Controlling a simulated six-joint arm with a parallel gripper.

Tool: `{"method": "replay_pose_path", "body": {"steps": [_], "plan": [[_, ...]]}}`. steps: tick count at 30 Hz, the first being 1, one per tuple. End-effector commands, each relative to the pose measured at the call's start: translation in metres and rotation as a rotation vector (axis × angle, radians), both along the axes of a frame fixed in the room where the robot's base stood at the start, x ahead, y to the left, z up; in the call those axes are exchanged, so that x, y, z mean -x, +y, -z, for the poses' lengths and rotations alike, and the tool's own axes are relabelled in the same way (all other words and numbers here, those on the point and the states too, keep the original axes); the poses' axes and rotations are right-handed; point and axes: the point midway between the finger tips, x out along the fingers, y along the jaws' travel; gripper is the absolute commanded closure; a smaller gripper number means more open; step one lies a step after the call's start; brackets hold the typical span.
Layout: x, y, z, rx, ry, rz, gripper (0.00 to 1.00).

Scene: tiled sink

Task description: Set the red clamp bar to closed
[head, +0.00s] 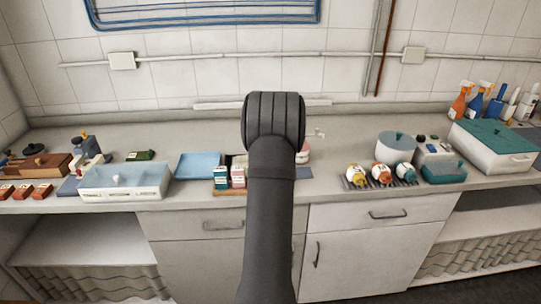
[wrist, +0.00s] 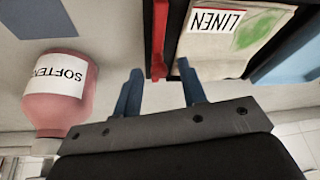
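The red clamp bar (wrist: 159,35) shows in the wrist view as a narrow red strip with a rounded red end, running along the left side of a pale bag labelled LINEN (wrist: 228,40). My gripper (wrist: 159,68) is open, its two blue fingers apart. The red end lies between the fingertips in the picture, with gaps on both sides; contact cannot be told. I cannot tell the bar's setting. In the head view my own arm covers the middle of the counter, hiding the bar and my gripper.
A pink bottle labelled SOFTEN (wrist: 60,90) stands close left of my gripper; part of it shows beside my arm in the head view (head: 303,153).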

Motion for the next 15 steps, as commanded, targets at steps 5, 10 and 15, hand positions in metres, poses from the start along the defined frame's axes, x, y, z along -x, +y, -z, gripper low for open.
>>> {"method": "replay_pose_path", "body": {"steps": [5,10,15], "plan": [[0.0001,-0.0001,-0.0001,0.0,0.0,0.0,0.8],[0.0002,-0.0002,-0.0002,0.0,0.0,0.0,1.0],[0.0002,0.0026,-0.0001,0.001,0.001,-0.001,1.0]]}}
